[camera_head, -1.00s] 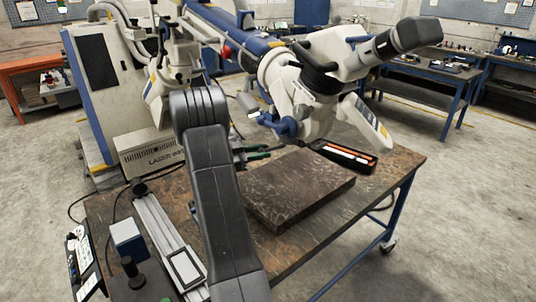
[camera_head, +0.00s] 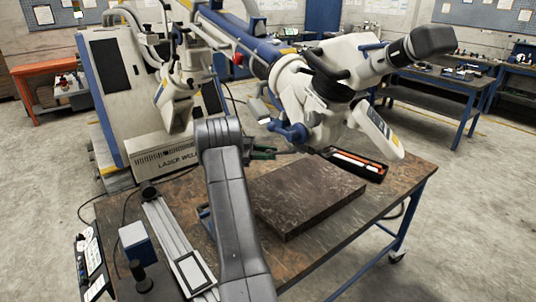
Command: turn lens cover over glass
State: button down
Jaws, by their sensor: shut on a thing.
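The white and blue microscope head (camera_head: 305,98) hangs over the table on its boom at the upper middle. A blue fitting (camera_head: 290,132) is at its lower left side, with a small light-grey piece (camera_head: 258,107) beside it. I cannot tell for sure which part is the lens cover, and the glass under the head is not clear. My dark grey arm rises from the bottom middle and bends at about the height of the fitting.
A dark brown slab (camera_head: 308,195) lies on the worn table (camera_head: 300,258). An open case (camera_head: 355,163) with orange and white items lies behind it. The white welder cabinet (camera_head: 105,90) stands at the left. A rail (camera_head: 172,235) and a blue box (camera_head: 133,240) occupy the front left.

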jog(key=c, duration=1.2)
grip_release()
jog(key=shift+s+t, duration=0.1)
jog(key=shift+t, duration=0.2)
